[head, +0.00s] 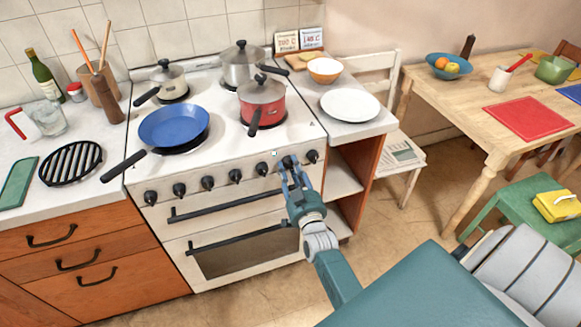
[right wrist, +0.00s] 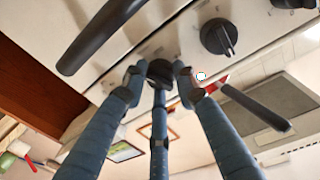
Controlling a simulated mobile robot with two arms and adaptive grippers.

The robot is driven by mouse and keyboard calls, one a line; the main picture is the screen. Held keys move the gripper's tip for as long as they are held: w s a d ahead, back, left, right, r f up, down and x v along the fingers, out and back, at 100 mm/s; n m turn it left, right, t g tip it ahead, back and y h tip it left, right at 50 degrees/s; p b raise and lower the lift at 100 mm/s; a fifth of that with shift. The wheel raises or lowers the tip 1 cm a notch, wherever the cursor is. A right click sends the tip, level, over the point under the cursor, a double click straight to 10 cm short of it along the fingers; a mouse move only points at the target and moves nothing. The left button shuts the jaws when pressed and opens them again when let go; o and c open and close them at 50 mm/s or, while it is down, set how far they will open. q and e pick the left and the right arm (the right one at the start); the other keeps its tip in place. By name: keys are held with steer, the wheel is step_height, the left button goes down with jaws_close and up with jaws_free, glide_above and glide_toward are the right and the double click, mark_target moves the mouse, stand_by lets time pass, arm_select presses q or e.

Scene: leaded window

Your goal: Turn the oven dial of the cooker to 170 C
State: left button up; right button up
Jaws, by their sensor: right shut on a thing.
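The white cooker (head: 232,153) has a row of several black dials along its front panel. My right gripper (head: 291,166) is at the dial second from the right (head: 287,161), which its fingers partly hide. In the right wrist view the fingers are shut around a black dial (right wrist: 160,72), and its pointer and scale cannot be read. The rightmost dial (head: 312,156) is free in the head view. A neighbouring dial (right wrist: 218,37) shows its ridge in the right wrist view. My left gripper is in neither view.
Black handle bars (head: 225,206) lie below the dials. A blue pan (head: 174,125), a red saucepan (head: 262,100) and other pots stand on the hob. Two small cards (head: 299,40) lean at the back, their lettering hard to read. A wooden table (head: 470,100) stands right.

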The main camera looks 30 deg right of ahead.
steer(key=shift+s+f+m, duration=0.15)
steer(key=shift+f+m, duration=0.25)
steer(key=o, duration=1.1)
steer(key=shift+a, duration=0.1)
steer(key=shift+o, duration=0.2)
steer(key=shift+r, duration=0.1)
steer(key=v, duration=1.2)
